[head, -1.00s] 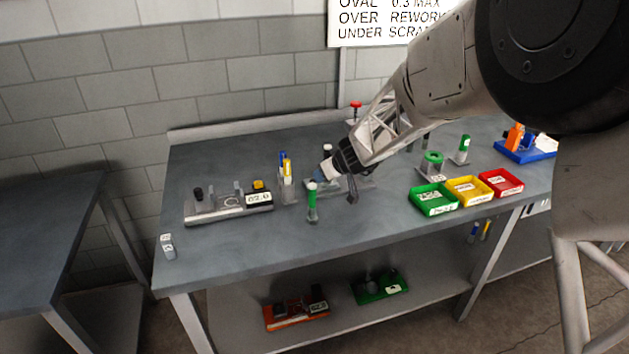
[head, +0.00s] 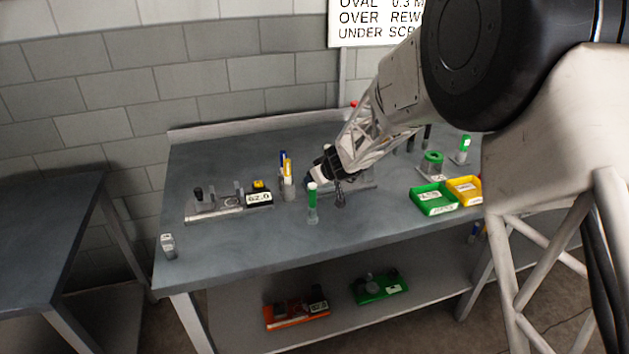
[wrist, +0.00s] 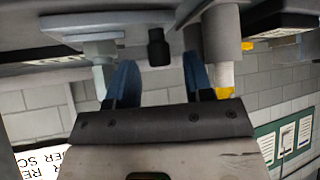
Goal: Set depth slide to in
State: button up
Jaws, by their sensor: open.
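My gripper (head: 309,181) is low over the middle of the bench, pointing down and left, at a grey fixture (head: 366,184) that the arm largely hides. In the wrist view, my gripper (wrist: 159,62) is open, with its two blue fingers apart. A short black knob (wrist: 157,47) shows between the fingertips, with gaps on both sides; it looks ungripped. A pale post with a flat plate (wrist: 100,70) stands beside the left finger, and a grey cylinder (wrist: 220,35) beside the right. I cannot tell for sure which part is the depth slide, nor its setting.
A green-handled gauge (head: 312,203) stands just in front of the gripper. A cup of pens (head: 288,188) and a fixture with a number display (head: 230,207) are left. Green (head: 434,199) and yellow (head: 464,190) bins are right. The front left bench top is mostly clear.

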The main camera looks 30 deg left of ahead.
jog(key=shift+w+a+f, duration=0.15)
jog(key=shift+a+f, duration=0.2)
jog(key=shift+f, duration=0.1)
grip_shut()
